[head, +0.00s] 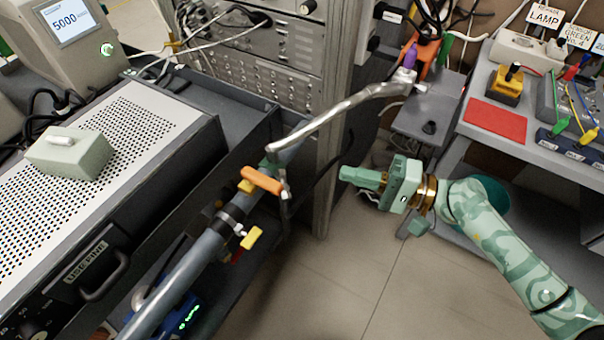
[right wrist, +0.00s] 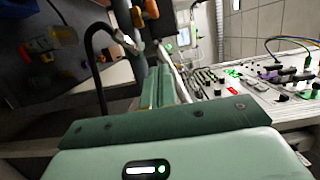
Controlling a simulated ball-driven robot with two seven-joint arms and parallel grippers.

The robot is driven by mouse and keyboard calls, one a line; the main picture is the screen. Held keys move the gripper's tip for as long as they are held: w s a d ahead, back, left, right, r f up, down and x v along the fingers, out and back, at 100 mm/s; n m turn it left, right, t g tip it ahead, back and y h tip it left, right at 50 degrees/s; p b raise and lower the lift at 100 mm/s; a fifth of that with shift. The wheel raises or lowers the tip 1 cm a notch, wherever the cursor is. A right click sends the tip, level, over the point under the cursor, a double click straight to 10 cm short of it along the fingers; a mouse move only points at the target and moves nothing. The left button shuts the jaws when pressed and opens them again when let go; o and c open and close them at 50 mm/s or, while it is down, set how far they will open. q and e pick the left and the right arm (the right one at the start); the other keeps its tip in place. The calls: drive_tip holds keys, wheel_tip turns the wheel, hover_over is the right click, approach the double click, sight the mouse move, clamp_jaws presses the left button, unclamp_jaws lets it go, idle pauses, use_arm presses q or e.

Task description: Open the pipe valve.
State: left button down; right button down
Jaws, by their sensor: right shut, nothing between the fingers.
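A grey pipe (head: 188,272) runs up from the lower left in the head view. An orange valve handle (head: 262,181) sits near its upper end, lying across the pipe. A yellow handle (head: 251,238) sticks out lower down, beside a dark clamp. My right gripper (head: 352,178) is to the right of the orange handle, apart from it, with its fingers pointing left toward the pipe. The fingers are shut and empty; they also show in the right wrist view (right wrist: 160,88). My left gripper is not in view.
A metal tube (head: 340,108) rises from the pipe's end toward a bench on the right. A rack post (head: 340,120) stands behind it. A perforated case (head: 120,140) with a handle is at left. A red pad (head: 495,119) lies on the right bench. Open floor (head: 340,280) lies below my gripper.

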sight(262, 180)
drive_tip(key=a+p, duration=0.1)
drive_tip(key=a, duration=1)
drive_tip(key=shift+w+a, duration=0.25)
drive_tip(key=shift+s+a+m+t+p, duration=0.1)
drive_tip(key=shift+s+m+t+p, duration=0.2)
drive_tip(key=shift+t+p, duration=0.15)
